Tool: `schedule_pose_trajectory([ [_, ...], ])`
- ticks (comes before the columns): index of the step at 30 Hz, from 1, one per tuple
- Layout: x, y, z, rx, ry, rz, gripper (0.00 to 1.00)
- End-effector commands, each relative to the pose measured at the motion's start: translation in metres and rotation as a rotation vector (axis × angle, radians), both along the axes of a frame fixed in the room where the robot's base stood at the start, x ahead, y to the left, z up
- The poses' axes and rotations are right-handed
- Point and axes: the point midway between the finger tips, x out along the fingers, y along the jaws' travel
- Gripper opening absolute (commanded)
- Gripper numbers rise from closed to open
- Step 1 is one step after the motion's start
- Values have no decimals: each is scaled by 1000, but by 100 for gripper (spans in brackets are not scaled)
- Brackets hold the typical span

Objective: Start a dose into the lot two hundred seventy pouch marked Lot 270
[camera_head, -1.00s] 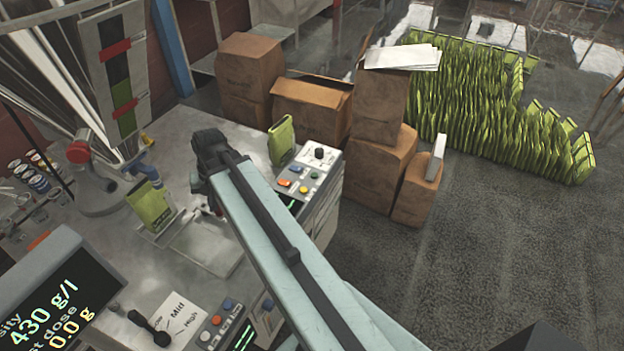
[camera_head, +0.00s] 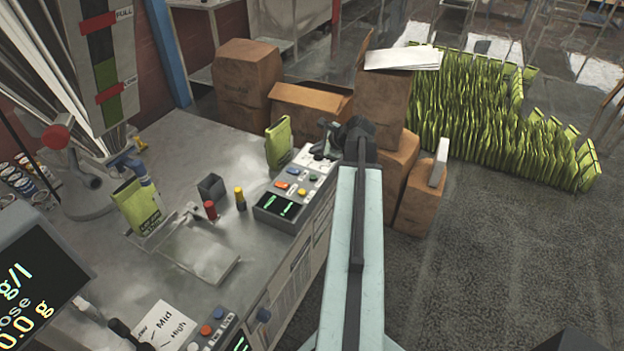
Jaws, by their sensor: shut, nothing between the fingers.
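A green pouch (camera_head: 141,207) with dark print too small to read stands under the filler's blue nozzle (camera_head: 133,166). A second green pouch (camera_head: 279,144) stands at the back of the bench, its marking not readable. A second control box (camera_head: 214,330) with blue and red buttons is partly cut off at the bottom. My gripper (camera_head: 324,146) is shut and empty at the first box's far end, by the knob. I cannot tell whether it touches the knob.
A flat metal plate (camera_head: 208,252), red bottle (camera_head: 210,210), yellow bottle (camera_head: 240,198) and dark cup (camera_head: 211,187) are on the bench. A display (camera_head: 34,290) shows 0.0 g. Cardboard boxes (camera_head: 383,110) stand behind my arm. Many green pouches (camera_head: 480,115) stand on the floor.

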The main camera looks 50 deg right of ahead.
Motion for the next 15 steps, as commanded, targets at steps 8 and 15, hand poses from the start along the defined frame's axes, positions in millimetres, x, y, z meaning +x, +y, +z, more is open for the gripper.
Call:
schedule_pose_trajectory([
  [8, 0, 1, -10, -1, 1, 3, 0],
  [15, 1, 1, -41, -2, 1, 4, 0],
])
